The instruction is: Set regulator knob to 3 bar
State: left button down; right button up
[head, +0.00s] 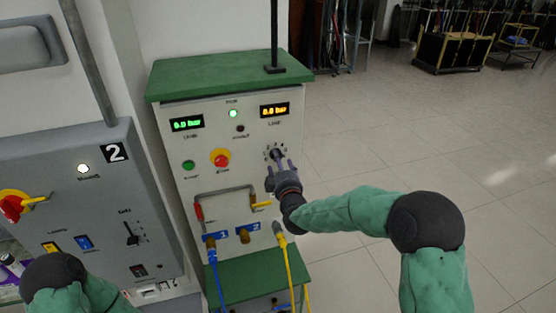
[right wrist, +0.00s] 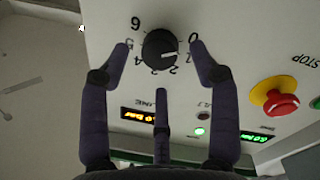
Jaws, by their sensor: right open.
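The regulator knob (head: 276,153) is a black round knob on the white panel's right side. In the right wrist view the knob (right wrist: 158,45) appears upside down, ringed by numbers up to 6. Its white pointer line is on the side between 0 and 2, away from 3. My right gripper (head: 281,165) is just in front of the knob. In the right wrist view its open fingers (right wrist: 160,58) are spread on both sides of the knob with visible gaps, with the third finger below it. My left gripper is not in view.
The white panel (head: 188,215) has a green display (head: 187,124), an orange display (head: 274,110) and a red stop button (head: 220,158). Blue (head: 213,270) and yellow (head: 286,255) hoses hang below. A grey cabinet (head: 120,200) stands at left.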

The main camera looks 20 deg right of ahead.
jog(key=shift+w, duration=1)
jog(key=c, duration=1.2)
jog(key=shift+o, duration=0.2)
jog(key=shift+d+r+m+g+y+b, duration=0.15)
jog(key=shift+m+y+b, duration=0.2)
jog(key=shift+m+b, duration=3.4)
jog(key=shift+d+f+m+g+y+b, duration=0.1)
jog(key=shift+m+y+b, duration=0.3)
jog(key=shift+m+b, duration=3.4)
jog(key=shift+d+r+m+g+y+b, duration=0.15)
jog(key=shift+m+y+b, duration=0.2)
jog(key=shift+m+b, duration=3.4)
